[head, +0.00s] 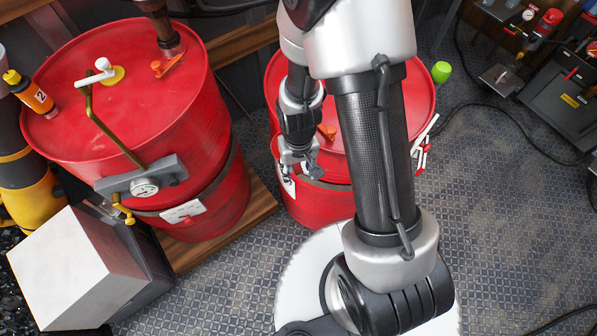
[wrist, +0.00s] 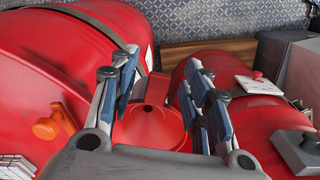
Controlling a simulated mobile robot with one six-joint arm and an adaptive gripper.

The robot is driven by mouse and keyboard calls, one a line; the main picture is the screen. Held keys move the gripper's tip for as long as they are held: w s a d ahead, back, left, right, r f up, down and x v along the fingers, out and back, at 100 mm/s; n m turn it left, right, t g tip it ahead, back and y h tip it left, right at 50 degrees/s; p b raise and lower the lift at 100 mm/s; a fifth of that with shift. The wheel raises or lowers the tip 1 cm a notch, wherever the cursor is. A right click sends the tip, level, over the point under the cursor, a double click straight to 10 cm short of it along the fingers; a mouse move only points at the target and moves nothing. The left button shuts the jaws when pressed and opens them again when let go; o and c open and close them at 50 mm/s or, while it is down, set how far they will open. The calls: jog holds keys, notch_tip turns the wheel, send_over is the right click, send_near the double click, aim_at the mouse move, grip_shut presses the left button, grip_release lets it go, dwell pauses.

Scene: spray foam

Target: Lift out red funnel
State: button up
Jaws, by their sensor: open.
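The red funnel (wrist: 150,128) shows in the wrist view as a wide red cone between the two fingers of my gripper (wrist: 163,62). Its lower part is hidden behind the gripper body. The fingers are apart, one on each side of the funnel, and I cannot tell whether they touch it. In the head view my gripper (head: 299,157) hangs at the left front edge of the right red drum (head: 405,110). I cannot make out the funnel there. What the funnel sits in is hidden.
An orange tap (wrist: 54,122) is on the drum close to my gripper. The left drum (head: 110,75) carries a gauge bracket (head: 143,183), hose and bottle. A white box (head: 75,265) stands at lower left. Equipment (head: 565,100) stands at right, with cables on open floor.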

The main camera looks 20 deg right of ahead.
jog(key=shift+f, duration=0.4)
grip_shut()
dwell(0.4)
jog(key=shift+r, duration=0.1)
jog(key=shift+r+p, duration=1.15)
jog(key=shift+r, duration=0.3)
